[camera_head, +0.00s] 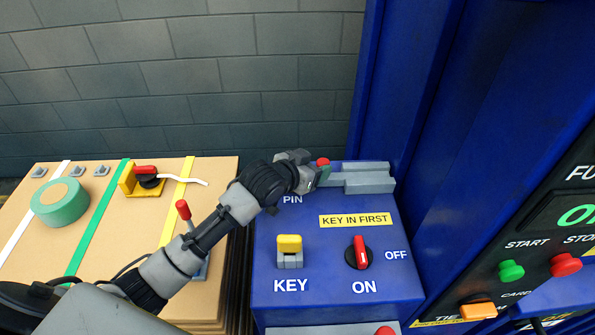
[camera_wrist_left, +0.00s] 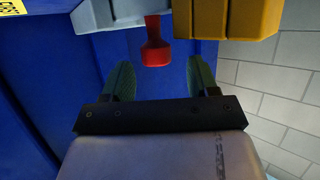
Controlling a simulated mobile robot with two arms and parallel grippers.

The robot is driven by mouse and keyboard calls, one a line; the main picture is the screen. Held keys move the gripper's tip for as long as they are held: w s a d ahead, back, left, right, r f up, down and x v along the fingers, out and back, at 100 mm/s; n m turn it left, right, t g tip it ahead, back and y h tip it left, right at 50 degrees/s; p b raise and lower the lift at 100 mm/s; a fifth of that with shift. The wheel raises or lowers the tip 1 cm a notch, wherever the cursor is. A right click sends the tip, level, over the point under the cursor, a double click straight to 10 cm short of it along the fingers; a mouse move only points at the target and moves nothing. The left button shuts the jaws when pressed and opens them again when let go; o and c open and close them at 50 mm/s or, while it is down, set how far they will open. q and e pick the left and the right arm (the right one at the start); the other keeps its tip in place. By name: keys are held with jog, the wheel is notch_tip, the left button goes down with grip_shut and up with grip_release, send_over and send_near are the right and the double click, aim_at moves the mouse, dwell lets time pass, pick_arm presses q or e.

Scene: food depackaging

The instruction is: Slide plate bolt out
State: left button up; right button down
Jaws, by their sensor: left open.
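The red bolt knob (camera_head: 323,162) stands at the back of the blue box top, above the PIN label. My left gripper (camera_head: 312,172) is at the knob, and my wrist hides part of the fitting there. In the left wrist view the red knob (camera_wrist_left: 155,50) hangs between the tips of my two open fingers (camera_wrist_left: 160,75), with a gap on each side. A grey block (camera_wrist_left: 105,15) and a yellow block (camera_wrist_left: 228,18) flank it. Grey blocks (camera_head: 368,184) lie to the right of the knob in the head view. My right gripper does not show.
The blue box (camera_head: 330,290) carries a yellow key (camera_head: 289,245) and a red switch (camera_head: 358,253). A blue cabinet with buttons (camera_head: 510,270) stands to the right. At left, a cardboard stack (camera_head: 110,225) holds green tape (camera_head: 60,202) and a red-handled lever (camera_head: 183,210).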

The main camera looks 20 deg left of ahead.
pick_arm(q)
jog(key=b+v, duration=0.1)
jog(key=v, duration=0.6)
jog(key=shift+s+a, duration=0.2)
jog(key=shift+a, duration=0.1)
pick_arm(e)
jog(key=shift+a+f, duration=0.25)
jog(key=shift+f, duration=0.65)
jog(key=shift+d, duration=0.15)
